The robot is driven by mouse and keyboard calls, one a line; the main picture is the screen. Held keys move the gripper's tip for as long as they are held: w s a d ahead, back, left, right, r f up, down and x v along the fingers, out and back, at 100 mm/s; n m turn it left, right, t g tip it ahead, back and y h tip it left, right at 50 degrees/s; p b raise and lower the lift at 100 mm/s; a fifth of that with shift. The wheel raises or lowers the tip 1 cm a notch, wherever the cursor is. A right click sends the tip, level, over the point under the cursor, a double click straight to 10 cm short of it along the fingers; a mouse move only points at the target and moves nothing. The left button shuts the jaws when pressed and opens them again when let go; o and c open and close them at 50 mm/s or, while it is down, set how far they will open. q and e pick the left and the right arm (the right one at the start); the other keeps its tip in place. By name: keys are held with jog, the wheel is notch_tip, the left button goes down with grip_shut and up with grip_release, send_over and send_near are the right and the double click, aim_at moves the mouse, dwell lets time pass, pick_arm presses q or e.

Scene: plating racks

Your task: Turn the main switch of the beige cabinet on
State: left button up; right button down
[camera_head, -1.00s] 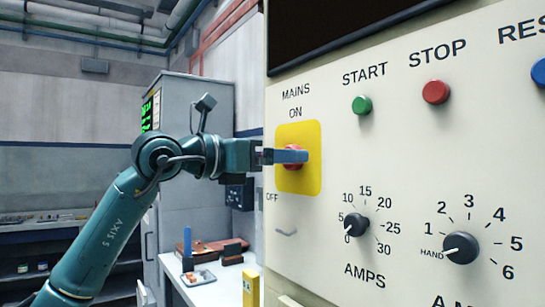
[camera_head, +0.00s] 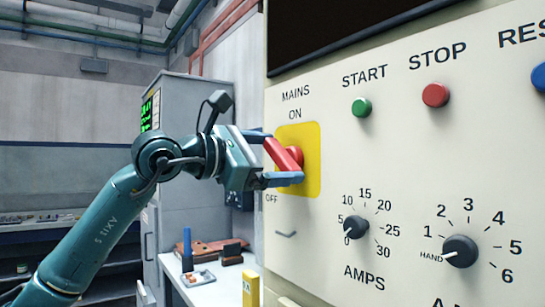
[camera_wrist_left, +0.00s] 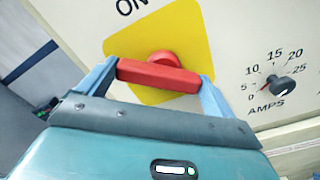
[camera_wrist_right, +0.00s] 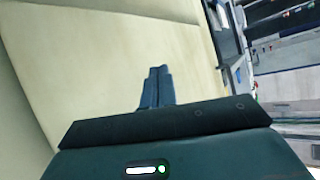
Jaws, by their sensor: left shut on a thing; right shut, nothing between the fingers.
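The main switch is a red bar handle (camera_head: 283,154) on a yellow plate (camera_head: 312,150) on the beige cabinet (camera_head: 400,160). ON is printed above the plate and OFF at its lower left. The handle lies slanted, from upper left to lower right in the head view. My left gripper (camera_head: 284,160) is shut on the handle, one finger at each end. The left wrist view shows the bar (camera_wrist_left: 158,76) between both fingertips. My right gripper (camera_wrist_right: 155,75) is shut and empty in the right wrist view, in front of a plain beige surface; it is outside the head view.
A green START button (camera_head: 362,107), a red STOP button (camera_head: 435,95) and two black knobs (camera_head: 356,226) (camera_head: 461,251) sit right of the switch. A grey cabinet (camera_head: 190,130) and a white bench (camera_head: 215,290) with small items stand behind my left arm.

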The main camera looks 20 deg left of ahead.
pick_arm(q)
jog(key=m, duration=0.5)
jog(key=shift+s+d+m, duration=0.1)
jog(key=shift+m, duration=0.2)
jog(key=shift+s+d+m, duration=0.1)
jog(key=shift+m, duration=2.2)
pick_arm(e)
jog(key=shift+r, duration=0.1)
pick_arm(q)
jog(key=o, duration=0.7)
jog(key=b+v, duration=0.2)
jog(key=v, duration=1.1)
pick_arm(e)
jog(key=shift+w+a+f, duration=0.1)
jog(key=shift+w+f, duration=0.05)
jog(key=shift+f, duration=0.55)
